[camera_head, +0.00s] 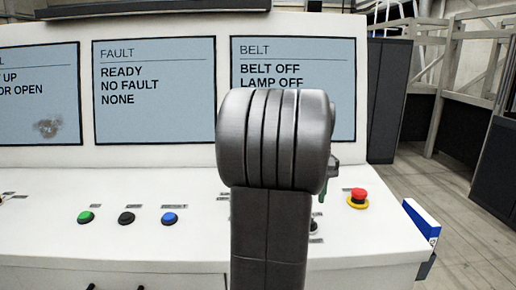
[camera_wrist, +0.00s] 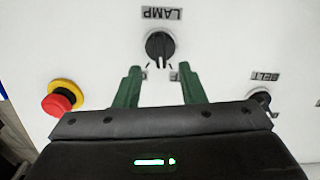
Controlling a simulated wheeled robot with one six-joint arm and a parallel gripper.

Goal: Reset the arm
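My gripper (camera_wrist: 159,76) shows in the wrist view with its two green fingers apart and nothing between them. A black rotary knob (camera_wrist: 159,46) under an upside-down LAMP label (camera_wrist: 161,13) lies just beyond the fingertips. Whether the fingers touch it I cannot tell, but a gap shows in the picture. In the head view my dark arm stands in front of the console (camera_head: 130,240) and hides most of the gripper. A screen (camera_head: 293,60) reads BELT OFF, LAMP OFF. The middle screen (camera_head: 155,115) reads READY, NO FAULT, NONE.
A red emergency button on a yellow base (camera_head: 358,198) stands right of my arm, also in the wrist view (camera_wrist: 62,98). A BELT knob (camera_wrist: 262,100) is right in the wrist view. Green (camera_head: 86,217), black (camera_head: 126,218) and blue (camera_head: 169,218) buttons sit on the left.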

